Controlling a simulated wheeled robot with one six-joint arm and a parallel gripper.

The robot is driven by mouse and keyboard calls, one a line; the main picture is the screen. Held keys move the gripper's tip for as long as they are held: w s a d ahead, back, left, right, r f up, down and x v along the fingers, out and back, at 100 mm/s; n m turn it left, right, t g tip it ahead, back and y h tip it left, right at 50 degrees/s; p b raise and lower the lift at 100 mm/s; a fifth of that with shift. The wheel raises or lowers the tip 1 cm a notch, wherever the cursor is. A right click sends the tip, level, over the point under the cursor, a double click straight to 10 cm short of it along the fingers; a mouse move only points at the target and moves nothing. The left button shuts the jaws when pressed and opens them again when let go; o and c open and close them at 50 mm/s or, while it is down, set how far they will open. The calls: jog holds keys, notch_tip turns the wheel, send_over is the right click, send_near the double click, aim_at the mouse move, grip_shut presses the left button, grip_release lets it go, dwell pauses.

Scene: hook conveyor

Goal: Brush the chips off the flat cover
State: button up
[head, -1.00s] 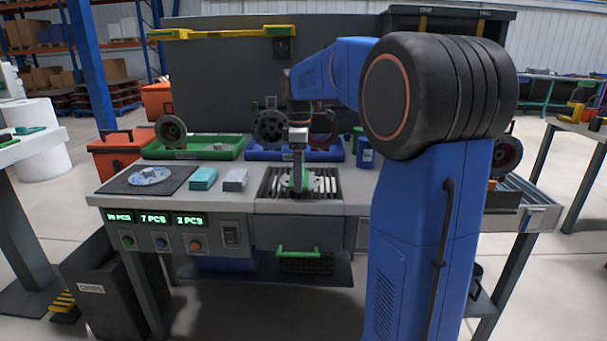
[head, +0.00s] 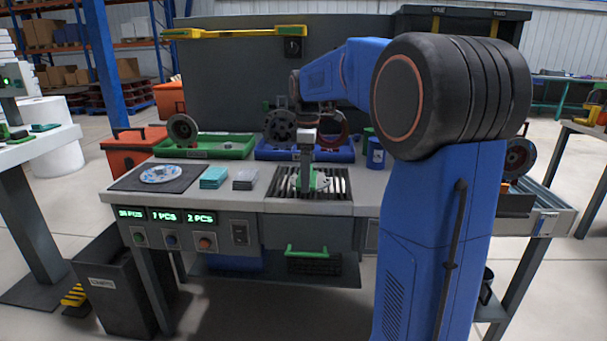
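A pale round flat part (head: 315,186), which looks like the flat cover, lies on the slatted grate (head: 341,190) at the bench's front middle. My gripper (head: 306,172) points down over it, and my arm comes in from the right. A green piece (head: 320,181) shows at the gripper's tip, low against the round part. It may be a brush, but the fingers are too small to show whether they grip it. Chips cannot be made out on the part. Another pale disc (head: 160,174) lies on the dark mat (head: 190,175) at the bench's left.
Teal (head: 213,177) and grey (head: 244,179) stacks stand between mat and grate. A green tray (head: 225,147) and a blue tray (head: 270,152) with round parts sit behind. A blue can (head: 375,153) stands right of the grate. A dark bin (head: 112,290) stands on the floor at the left.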

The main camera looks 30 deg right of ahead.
jog(key=shift+s+d+f, duration=0.1)
jog(key=shift+s+d, duration=0.15)
jog(key=shift+d, duration=0.1)
jog(key=shift+d, duration=0.1)
jog(key=shift+s+d, duration=0.55)
jog(key=shift+d, duration=0.2)
jog(key=shift+w+a, duration=0.65)
jog(key=shift+a, duration=0.3)
jog(key=shift+w+a, duration=0.6)
jog(key=shift+a, duration=0.3)
jog(key=shift+r, duration=3.15)
